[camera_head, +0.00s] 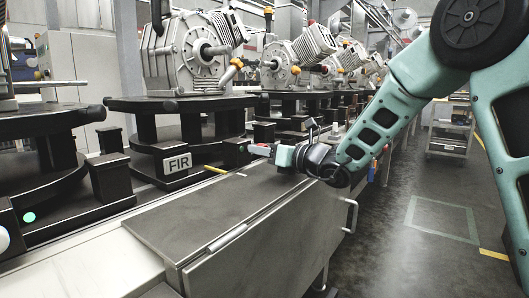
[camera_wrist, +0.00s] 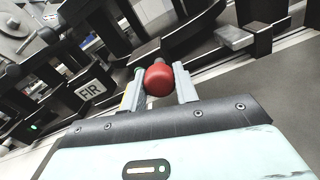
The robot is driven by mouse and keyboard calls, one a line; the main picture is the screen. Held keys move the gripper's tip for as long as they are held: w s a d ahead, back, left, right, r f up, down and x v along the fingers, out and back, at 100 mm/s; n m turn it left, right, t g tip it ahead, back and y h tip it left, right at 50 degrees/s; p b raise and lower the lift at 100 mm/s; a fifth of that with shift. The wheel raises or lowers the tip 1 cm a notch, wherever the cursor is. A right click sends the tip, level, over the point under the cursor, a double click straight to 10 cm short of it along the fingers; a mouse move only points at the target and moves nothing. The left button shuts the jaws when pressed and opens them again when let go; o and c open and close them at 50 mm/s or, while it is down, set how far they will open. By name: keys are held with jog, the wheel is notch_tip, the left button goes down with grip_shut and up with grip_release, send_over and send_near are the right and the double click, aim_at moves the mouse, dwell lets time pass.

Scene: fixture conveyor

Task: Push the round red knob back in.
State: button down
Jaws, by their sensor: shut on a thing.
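The round red knob (camera_wrist: 159,80) sits between the two fingers of my gripper (camera_wrist: 160,88) in the wrist view, with the fingers shut on its sides. A short dark stem shows behind the knob. How far the knob stands out is hard to tell.
A metal cabinet (camera_head: 215,225) with a sloping lid lies below and in front of my gripper. Engines (camera_head: 190,50) stand on round black fixtures along the conveyor. Open floor (camera_head: 420,260) lies to the right.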

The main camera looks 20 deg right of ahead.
jog(key=shift+w+a, duration=0.45)
jog(key=shift+w, duration=0.15)
jog(key=c, duration=1.1)
grip_release()
jog(key=shift+o, duration=0.2)
jog(key=shift+s, duration=0.1)
jog(key=p+v, duration=0.3)
jog(key=v, duration=1.4)
jog(key=shift+p, duration=0.35)
jog(key=shift+d, duration=0.1)
